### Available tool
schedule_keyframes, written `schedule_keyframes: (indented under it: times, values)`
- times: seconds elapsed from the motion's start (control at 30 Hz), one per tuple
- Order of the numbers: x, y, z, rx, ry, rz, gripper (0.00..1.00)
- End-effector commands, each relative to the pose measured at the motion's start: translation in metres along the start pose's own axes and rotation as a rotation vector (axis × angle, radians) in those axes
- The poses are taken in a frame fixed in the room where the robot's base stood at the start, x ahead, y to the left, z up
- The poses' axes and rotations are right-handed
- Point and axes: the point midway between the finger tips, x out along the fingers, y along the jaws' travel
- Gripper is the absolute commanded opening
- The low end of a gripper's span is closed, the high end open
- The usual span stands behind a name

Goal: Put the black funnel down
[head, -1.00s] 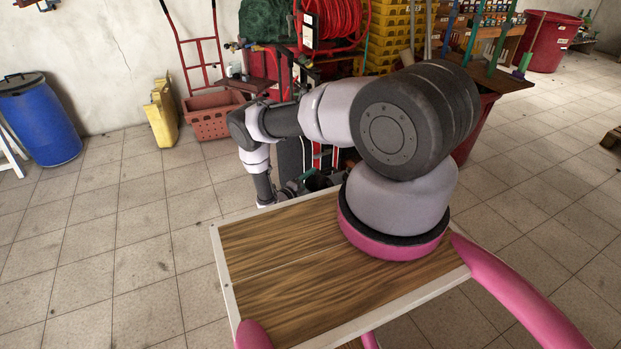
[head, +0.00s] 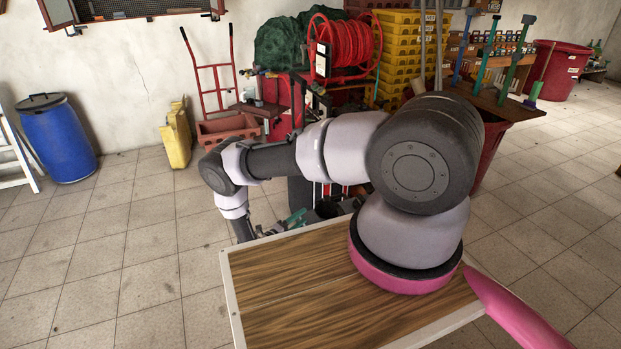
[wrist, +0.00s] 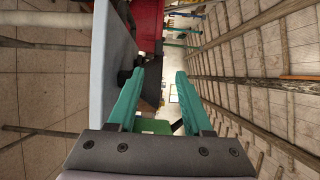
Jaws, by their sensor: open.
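My gripper (wrist: 160,74) has two teal fingers, which stand apart in the wrist view with nothing held between them. In the head view a teal part of my gripper (head: 296,217) shows low, just past the far edge of the wooden top. A dark, round-mouthed thing (head: 327,209) lies just right of it, partly hidden by my arm and that edge. I cannot tell whether it is the black funnel. No black funnel can be clearly made out in the wrist view.
A blue barrel (head: 57,140) and a yellow jerrycan (head: 178,138) stand by the wall. Red crates (head: 228,129), a red hose reel (head: 345,45) and stacked yellow crates (head: 408,50) stand behind my arm. The tiled floor at left is clear.

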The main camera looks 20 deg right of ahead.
Motion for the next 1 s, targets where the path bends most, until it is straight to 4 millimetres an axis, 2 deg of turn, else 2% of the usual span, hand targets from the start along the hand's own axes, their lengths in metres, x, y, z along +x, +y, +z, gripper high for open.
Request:
schedule_keyframes:
  times: [0.23,0.37,0.47,0.5,0.67,0.83,1.0]
  values:
    - [0.0,-0.006,0.003,0.02,0.014,0.005,0.5]
    - [0.004,-0.039,0.019,0.134,0.09,0.034,0.5]
    - [0.009,-0.085,0.034,0.295,0.202,0.07,0.5]
    - [0.012,-0.105,0.038,0.37,0.254,0.084,0.5]
    - [0.019,-0.187,0.046,0.671,0.465,0.132,0.5]
    - [0.021,-0.272,0.042,0.992,0.694,0.164,0.5]
    - [0.018,-0.353,0.026,1.311,0.931,0.174,0.5]
